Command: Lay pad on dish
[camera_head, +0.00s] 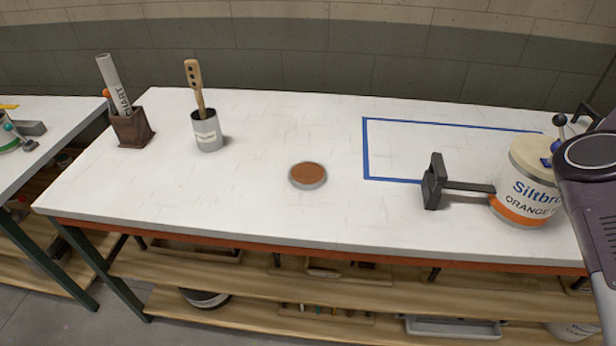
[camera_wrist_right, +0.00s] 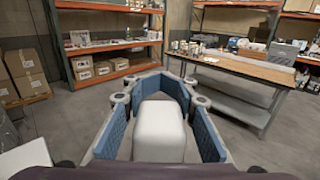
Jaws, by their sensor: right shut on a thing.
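A small round grey dish (camera_head: 296,182) stands on the white bench top near the front, left of the blue tape outline. A flat brown disc (camera_head: 308,173) fills its top; I cannot tell whether it is a pad or the dish's own surface. My right gripper (camera_wrist_right: 162,84) shows in the right wrist view, blue-padded fingers closed together around a pale rounded block, which may be part of the gripper. The thing in its grip cannot be made out. In the head view my right arm comes in at the right edge, far right of the dish. My left gripper is out of view.
A Siltbro tin (camera_head: 531,184) stands at the right, with a black mallet-like tool (camera_head: 434,183) beside it. A grey cup (camera_head: 208,135) with a wooden tool and a brown holder (camera_head: 132,128) with a rolled chart stand at the left. Bench around the dish is clear.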

